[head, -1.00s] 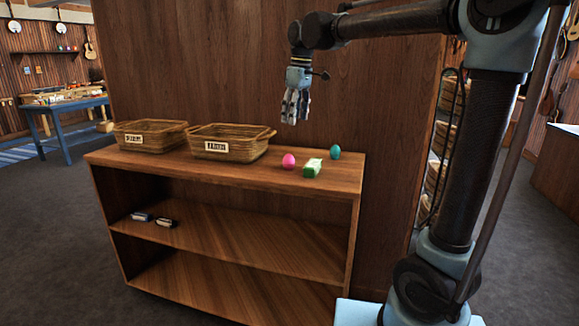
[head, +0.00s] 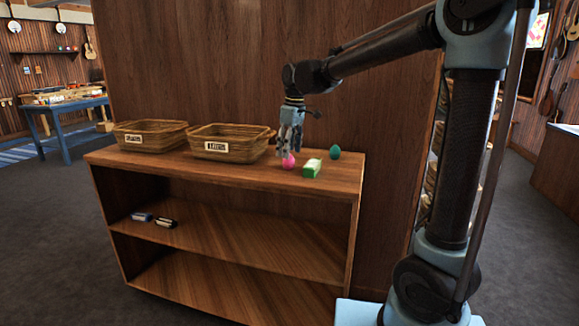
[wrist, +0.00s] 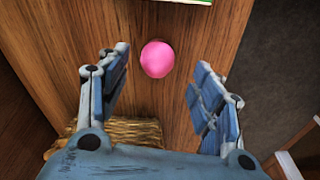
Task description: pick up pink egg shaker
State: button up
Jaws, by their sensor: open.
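The pink egg shaker (head: 288,161) stands on the wooden shelf unit's top, between a basket and a green and white box. My gripper (head: 289,147) is just above it, fingers pointing down, and covers part of it in the head view. In the wrist view, the pink egg shaker (wrist: 157,59) lies between the lines of my two open fingers (wrist: 160,88), a little beyond their tips. The gripper is open and empty. I cannot tell whether a finger touches the egg.
The green and white box (head: 312,168) lies close right of the pink egg. A teal egg (head: 335,152) stands behind it. Two labelled wicker baskets (head: 217,157) (head: 150,147) stand to the left. A wooden panel (head: 200,60) rises behind. The front edge of the top is bare.

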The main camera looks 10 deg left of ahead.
aim_at(289, 161)
jog(key=shift+w+a+f, duration=0.1)
jog(key=shift+w+f, duration=0.05)
jog(key=shift+f, duration=1.15)
jog(key=shift+w+f, duration=0.15)
jog(key=shift+f, duration=1.15)
jog(key=shift+c, duration=0.6)
jog(key=c, duration=1.1)
